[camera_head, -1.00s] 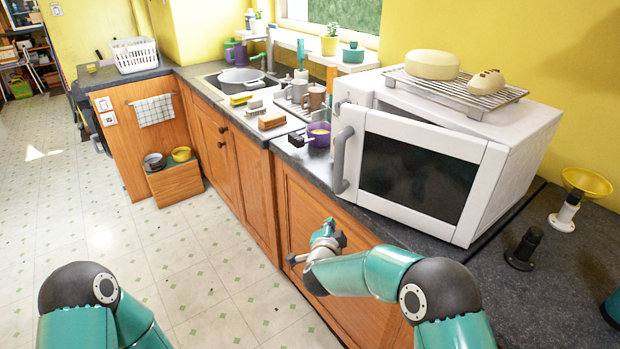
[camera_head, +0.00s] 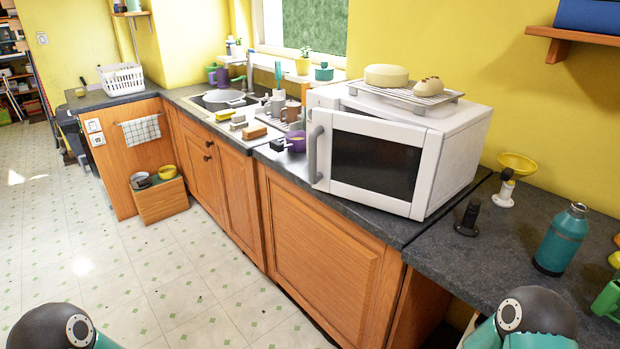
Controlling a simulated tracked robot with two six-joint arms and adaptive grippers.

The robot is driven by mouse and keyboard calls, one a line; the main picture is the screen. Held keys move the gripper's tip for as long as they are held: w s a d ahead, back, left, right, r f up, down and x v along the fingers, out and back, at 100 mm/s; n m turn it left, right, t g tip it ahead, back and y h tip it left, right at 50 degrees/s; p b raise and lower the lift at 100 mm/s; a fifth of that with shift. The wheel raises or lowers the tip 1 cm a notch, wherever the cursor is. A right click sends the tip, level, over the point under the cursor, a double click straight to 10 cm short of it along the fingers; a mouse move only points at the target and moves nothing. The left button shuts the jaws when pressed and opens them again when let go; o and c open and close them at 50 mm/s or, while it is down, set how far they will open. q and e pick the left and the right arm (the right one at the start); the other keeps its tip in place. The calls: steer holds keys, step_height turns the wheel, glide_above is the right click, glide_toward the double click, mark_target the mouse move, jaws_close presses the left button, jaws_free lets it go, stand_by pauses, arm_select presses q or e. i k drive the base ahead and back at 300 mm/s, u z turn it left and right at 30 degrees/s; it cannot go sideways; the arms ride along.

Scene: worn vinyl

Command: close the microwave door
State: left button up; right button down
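The white microwave (camera_head: 458,150) stands on the dark counter, turned at an angle. Its door (camera_head: 376,163) has a dark window and a grey vertical handle (camera_head: 313,154) on its left side. A dark gap shows along the top between door and body, so the door looks slightly ajar, with its handle side standing out from the body. Neither gripper is in view. Only upper parts of my two arms show, at the bottom left and bottom right corners, well away from the microwave.
A wire rack (camera_head: 405,95) with a round cheese (camera_head: 386,75) and a bread roll (camera_head: 428,87) sits on the microwave. A black grinder (camera_head: 467,219), a teal bottle (camera_head: 562,240) and a yellow bowl (camera_head: 517,163) stand to its right. The floor in front of the cabinets is clear.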

mark_target(389, 165)
steer(key=k, duration=0.55)
steer(key=u, duration=0.55)
steer(key=i, duration=1.9)
steer(key=z, duration=0.55)
